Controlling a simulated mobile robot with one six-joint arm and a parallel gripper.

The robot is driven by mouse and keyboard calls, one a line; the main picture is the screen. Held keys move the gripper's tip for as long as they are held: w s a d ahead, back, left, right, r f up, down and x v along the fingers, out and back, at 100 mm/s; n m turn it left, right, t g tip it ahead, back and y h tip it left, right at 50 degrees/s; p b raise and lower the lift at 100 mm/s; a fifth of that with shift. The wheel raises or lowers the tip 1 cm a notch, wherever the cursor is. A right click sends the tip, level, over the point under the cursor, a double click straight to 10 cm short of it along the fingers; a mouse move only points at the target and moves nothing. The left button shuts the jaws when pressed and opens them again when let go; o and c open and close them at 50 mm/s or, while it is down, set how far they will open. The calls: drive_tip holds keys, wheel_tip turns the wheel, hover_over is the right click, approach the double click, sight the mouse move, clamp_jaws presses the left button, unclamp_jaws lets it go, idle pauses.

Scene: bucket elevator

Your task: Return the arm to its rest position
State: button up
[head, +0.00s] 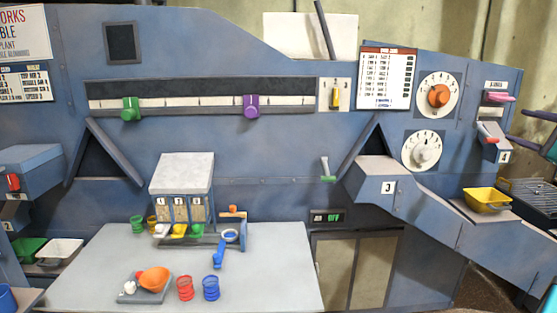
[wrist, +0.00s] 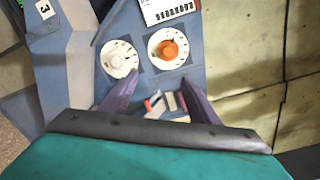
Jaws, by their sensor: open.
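My gripper (wrist: 160,98) is open and empty in the wrist view, its two purple fingers apart. Between and beyond the fingers, a small red-tipped lever (wrist: 149,106) and a pink-handled part (wrist: 181,101) show, apart from the fingers as far as I can tell. In the head view my gripper (head: 519,126) is at the far right edge, its fingers pointing left toward the red-handled lever (head: 487,131) and the pink handle (head: 500,97). Most of my arm is out of the picture.
The blue machine panel (head: 280,150) carries an orange dial (head: 438,96), a white dial (head: 422,150) and a sloping chute (head: 425,222). A yellow tub (head: 487,200) sits at the right. The table (head: 90,285) holds cups, a scale with an orange bowl (head: 154,279) and a dispenser (head: 183,174).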

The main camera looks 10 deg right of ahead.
drive_tip(key=w+a+f+n+g+y, duration=0.15)
drive_tip(key=w+a+f, duration=0.25)
drive_tip(key=f, duration=0.7)
drive_tip(key=w+a+f+n+g, duration=0.1)
drive_tip(key=w+a+f+g, duration=0.2)
drive_tip(key=f, duration=0.7)
drive_tip(key=w+a+f+n+g+y, duration=0.1)
drive_tip(key=w+a+f, duration=0.4)
drive_tip(key=f, duration=0.6)
drive_tip(key=s+a+f+n+g+y, duration=0.1)
drive_tip(key=a+f+n+g, duration=0.2)
drive_tip(key=a+f, duration=1.05)
drive_tip(key=s+a+f+n+g+y, duration=0.1)
drive_tip(key=s+a+f+n+g, duration=0.15)
drive_tip(key=a+f, duration=1.05)
drive_tip(key=s+a+f+n+g, duration=0.3)
drive_tip(key=s+a+f, duration=0.5)
drive_tip(key=f, duration=0.4)
drive_tip(key=s+a+f+n+g, duration=0.4)
drive_tip(key=s+a+f, duration=0.45)
drive_tip(key=f, duration=0.45)
drive_tip(key=s+a+f+n+g+h, duration=0.2)
drive_tip(key=s+f+n, duration=0.2)
drive_tip(key=s, duration=0.9)
drive_tip(key=s+a+f+n+g+h, duration=0.2)
drive_tip(key=s+f, duration=0.3)
drive_tip(key=s, duration=0.8)
drive_tip(key=shift+a+f+n+g, duration=0.2)
drive_tip(key=shift+a+n+g, duration=0.4)
drive_tip(key=shift+n, duration=0.3)
